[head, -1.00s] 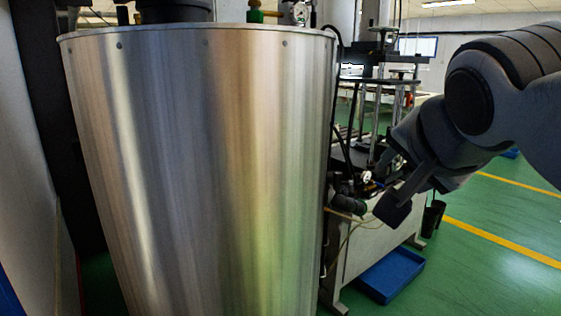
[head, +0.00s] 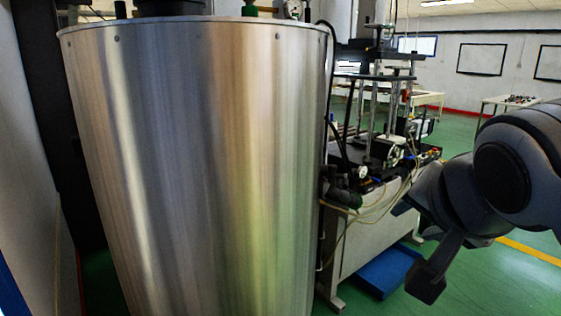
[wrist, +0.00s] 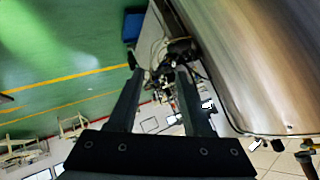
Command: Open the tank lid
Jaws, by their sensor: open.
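The tank (head: 200,165) is a large shiny metal cylinder filling the left and middle of the head view. Its top rim (head: 200,20) is near the upper edge. A dark round part (head: 172,8) stands above the rim, cut off by the picture edge; I cannot tell if it belongs to the lid. The rest of the top is out of view. My gripper (head: 414,246) is open and empty, to the right of the tank and well below its rim. In the wrist view the tank (wrist: 255,55) is at the upper right, apart from the fingers.
A machine bench (head: 375,170) with hoses and rods stands behind the tank on the right. A blue tray (head: 392,270) lies on the floor beneath it. Green floor at the right is open. A table (head: 510,101) stands far back.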

